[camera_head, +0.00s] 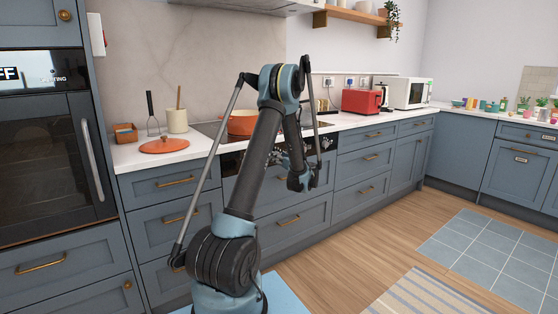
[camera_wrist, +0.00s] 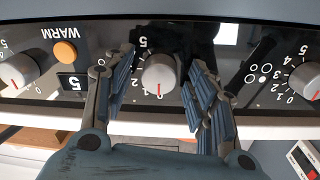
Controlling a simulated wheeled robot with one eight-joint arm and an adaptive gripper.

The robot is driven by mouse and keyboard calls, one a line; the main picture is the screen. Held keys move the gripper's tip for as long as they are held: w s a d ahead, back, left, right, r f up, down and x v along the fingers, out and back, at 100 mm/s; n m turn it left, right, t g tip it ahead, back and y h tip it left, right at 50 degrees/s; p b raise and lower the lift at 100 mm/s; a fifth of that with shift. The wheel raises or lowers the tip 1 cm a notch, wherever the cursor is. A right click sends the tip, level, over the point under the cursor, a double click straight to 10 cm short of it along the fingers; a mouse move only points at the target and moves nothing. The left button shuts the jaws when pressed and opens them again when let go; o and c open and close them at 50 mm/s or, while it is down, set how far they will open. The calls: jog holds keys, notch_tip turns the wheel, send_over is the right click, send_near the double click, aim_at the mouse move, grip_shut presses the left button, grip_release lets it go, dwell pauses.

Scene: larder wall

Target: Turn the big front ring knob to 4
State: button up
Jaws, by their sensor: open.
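In the wrist view the black control panel (camera_wrist: 225,60) looks upside down and carries several silver knobs. The middle knob (camera_wrist: 159,74) lies between the spread fingers of my gripper (camera_wrist: 160,65); I see gaps on both sides. Its red line points down in the picture, near 0 and 1; a 5 shows above it. Other knobs stand at the left (camera_wrist: 18,70) and right (camera_wrist: 305,80), each with a red mark. The right knob has a symbol of several circles beside it. The middle knob's ring symbol is hidden, so I cannot tell which ring it serves.
In the head view an orange pot (camera_head: 242,122) stands on the hob, with an orange lid (camera_head: 163,146) on the worktop. Open floor (camera_head: 345,255) lies right of my arm.

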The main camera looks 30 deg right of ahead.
jog(key=shift+c, duration=0.3)
jog(key=c, duration=1)
jog(key=shift+d, duration=0.1)
jog(key=m, duration=1.1)
jog(key=m+y, duration=0.1)
jog(key=m, duration=1)
jog(key=shift+r+m+g, duration=0.1)
jog(key=shift+m+g, duration=0.2)
